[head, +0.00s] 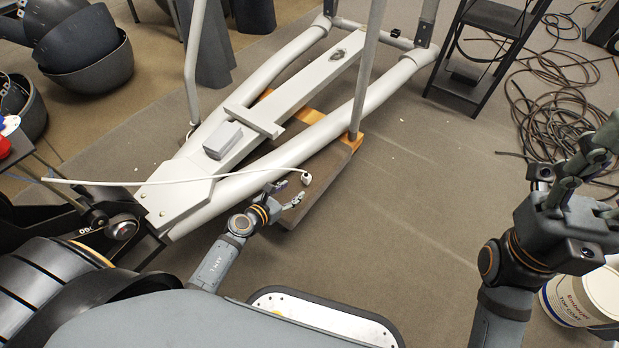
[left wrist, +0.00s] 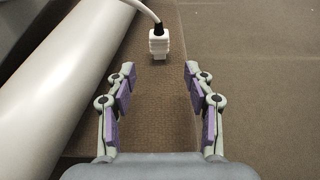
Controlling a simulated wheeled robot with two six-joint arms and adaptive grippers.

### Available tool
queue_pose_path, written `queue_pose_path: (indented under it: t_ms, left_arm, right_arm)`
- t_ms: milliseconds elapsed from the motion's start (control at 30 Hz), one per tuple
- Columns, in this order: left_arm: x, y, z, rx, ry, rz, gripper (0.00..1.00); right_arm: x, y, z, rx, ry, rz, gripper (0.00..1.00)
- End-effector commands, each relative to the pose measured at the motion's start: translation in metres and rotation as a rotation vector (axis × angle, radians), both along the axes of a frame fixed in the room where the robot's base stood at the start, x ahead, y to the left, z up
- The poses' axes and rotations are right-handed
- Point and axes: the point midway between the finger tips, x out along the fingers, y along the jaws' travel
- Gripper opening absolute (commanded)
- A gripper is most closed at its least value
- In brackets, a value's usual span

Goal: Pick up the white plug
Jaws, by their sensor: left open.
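The white plug (head: 306,178) hangs at the end of a white cable (head: 215,177) in the head view, beside the elliptical frame. In the left wrist view the plug (left wrist: 158,44) lies just beyond my left fingertips, roughly centred between them. My left gripper (head: 290,194) is open and empty, close to the plug and apart from it. Both its fingers (left wrist: 159,68) show spread in the left wrist view. My right gripper (head: 590,165) is raised at the right edge, far from the plug; its finger opening is unclear.
The pale elliptical frame (head: 290,150) stretches across the middle, with a brown board (head: 318,190) under it. A tube (left wrist: 60,80) runs close to my left fingers. A white paint bucket (head: 588,297) and coiled cables (head: 560,115) are at right. Carpet between is clear.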

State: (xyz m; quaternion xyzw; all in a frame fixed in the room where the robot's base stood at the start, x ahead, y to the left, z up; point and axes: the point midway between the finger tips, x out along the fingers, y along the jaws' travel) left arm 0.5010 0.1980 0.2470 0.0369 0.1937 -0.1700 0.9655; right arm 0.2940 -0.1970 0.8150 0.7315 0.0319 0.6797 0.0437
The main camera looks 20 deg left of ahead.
Motion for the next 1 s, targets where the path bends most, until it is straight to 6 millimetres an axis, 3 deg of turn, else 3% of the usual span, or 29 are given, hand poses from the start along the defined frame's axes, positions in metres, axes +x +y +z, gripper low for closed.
queue_pose_path:
  t_ms: [100,433,700,1000]
  left_arm:
    - [0.022,-0.008,-0.011,-0.006,-0.003,0.001,0.53]
    - [0.042,-0.015,-0.016,-0.006,-0.004,0.001,0.53]
    - [0.081,-0.028,-0.029,-0.008,-0.004,0.001,0.53]
    - [0.084,-0.03,-0.028,-0.007,-0.002,0.001,0.5]
  right_arm:
    - [0.001,0.0,-0.012,-0.001,0.0,-0.005,0.52]
    - [0.001,0.001,-0.019,-0.007,0.003,-0.008,0.52]
    - [0.003,0.004,-0.042,-0.017,0.012,-0.015,0.52]
    - [0.004,0.004,-0.041,-0.02,0.013,-0.017,0.52]
